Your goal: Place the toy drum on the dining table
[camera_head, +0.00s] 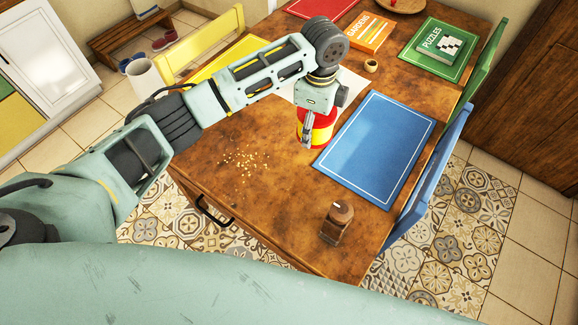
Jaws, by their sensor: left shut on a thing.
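The toy drum (322,133) is red and yellow. It is at the middle of the wooden dining table (275,205), beside the left edge of the blue placemat. My left gripper (307,137) points down over the drum and is shut on it, hiding part of its top and left side. I cannot tell whether the drum's base touches the table. My right gripper is not in view.
A blue placemat (378,148), a small brown wooden grinder (337,222), crumbs (245,162), a small wooden cup (371,65), an orange book (371,32) and a puzzles book (440,44) are on the table. Yellow (205,42), green and blue chairs (432,180) stand around it. The front left tabletop is mostly clear.

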